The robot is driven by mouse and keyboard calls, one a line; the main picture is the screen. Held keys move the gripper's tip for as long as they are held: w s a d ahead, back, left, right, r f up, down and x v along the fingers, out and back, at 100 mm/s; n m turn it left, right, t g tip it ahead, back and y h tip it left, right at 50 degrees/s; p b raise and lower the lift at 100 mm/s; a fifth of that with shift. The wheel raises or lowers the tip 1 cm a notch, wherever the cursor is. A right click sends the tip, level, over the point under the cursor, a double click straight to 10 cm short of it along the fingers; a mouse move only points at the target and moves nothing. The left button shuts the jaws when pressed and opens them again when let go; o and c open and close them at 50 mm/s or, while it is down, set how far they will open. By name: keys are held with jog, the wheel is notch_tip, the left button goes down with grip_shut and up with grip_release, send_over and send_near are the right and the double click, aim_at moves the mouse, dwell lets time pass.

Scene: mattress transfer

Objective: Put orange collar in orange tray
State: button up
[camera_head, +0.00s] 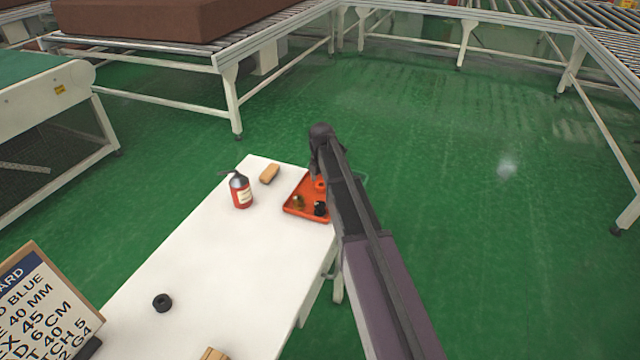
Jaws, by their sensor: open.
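The orange tray (294,211) lies at the far right corner of the white table. A small orange ring-shaped piece, which looks like the orange collar (320,185), shows at the tray's far right part, just below my gripper. It appears to be inside the tray, though my arm hides part of that side. My gripper (316,172) is dark, points down over the far part of the tray and is open. Its fingertips are small and partly hidden, so I cannot tell whether they touch the collar.
A brass-coloured piece (298,202) and a black piece (320,208) are in the tray. A red bottle (241,191) and a tan block (269,173) stand left of it. A black ring (162,302) lies nearer on the white table (215,265). A sign board (45,305) is at lower left.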

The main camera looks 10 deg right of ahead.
aim_at(322, 187)
jog(key=shift+r, duration=0.15)
notch_tip(322, 187, up, 12)
jog(key=p, duration=1.2)
dwell(1.0)
jog(key=s+m, duration=2.4)
jog(key=s, duration=0.3)
jog(key=shift+a+m, duration=0.3)
jog(key=shift+a, duration=0.1)
jog(key=shift+s, duration=0.1)
